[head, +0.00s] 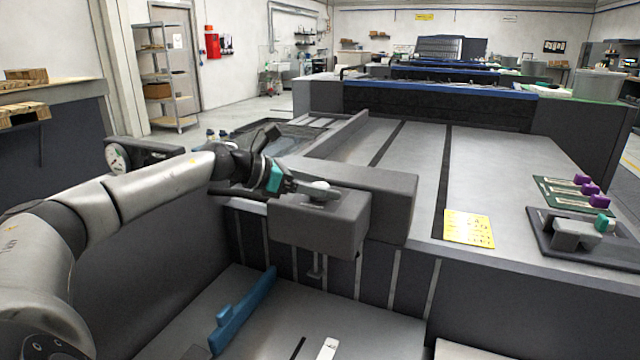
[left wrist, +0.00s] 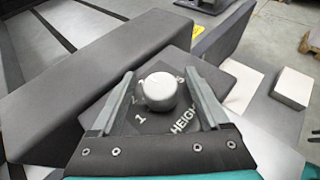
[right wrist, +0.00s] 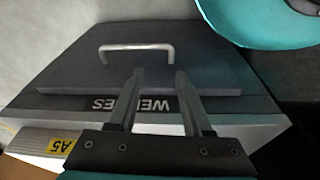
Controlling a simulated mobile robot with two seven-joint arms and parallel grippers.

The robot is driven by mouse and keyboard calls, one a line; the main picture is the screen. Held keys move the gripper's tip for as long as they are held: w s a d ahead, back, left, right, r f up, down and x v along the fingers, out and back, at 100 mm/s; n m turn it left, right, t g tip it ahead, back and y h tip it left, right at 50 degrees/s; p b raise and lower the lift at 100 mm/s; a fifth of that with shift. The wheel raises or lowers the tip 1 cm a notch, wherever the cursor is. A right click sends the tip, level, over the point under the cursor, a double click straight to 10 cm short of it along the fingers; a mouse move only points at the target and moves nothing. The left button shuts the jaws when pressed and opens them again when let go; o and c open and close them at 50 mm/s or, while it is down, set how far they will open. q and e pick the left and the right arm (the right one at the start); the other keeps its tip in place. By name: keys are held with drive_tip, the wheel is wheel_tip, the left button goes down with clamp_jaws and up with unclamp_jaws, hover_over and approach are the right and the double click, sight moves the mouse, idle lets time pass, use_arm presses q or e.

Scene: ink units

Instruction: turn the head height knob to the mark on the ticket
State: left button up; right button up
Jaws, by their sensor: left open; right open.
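The head height knob (left wrist: 160,92) is a round, pale grey knob on a dark dial plate marked with numbers and the letters "HEIGH". In the head view the knob (head: 321,190) sits on top of a dark grey block (head: 318,225). My left gripper (left wrist: 163,82) is open, with one finger on each side of the knob; I cannot tell whether they touch it. It also shows in the head view (head: 312,190). The yellow ticket (head: 469,228) lies on the machine top; its writing is too small to read. My right gripper (right wrist: 156,72) is open and empty.
In the right wrist view a dark lid (right wrist: 140,62) with a metal handle and a "WEDGES" label lies before the fingers. A dark tray (head: 590,245) and purple-capped pieces (head: 588,188) lie right of the ticket. A blue bar (head: 243,312) lies below the block.

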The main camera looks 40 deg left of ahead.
use_arm(q)
clamp_jaws()
idle(0.6)
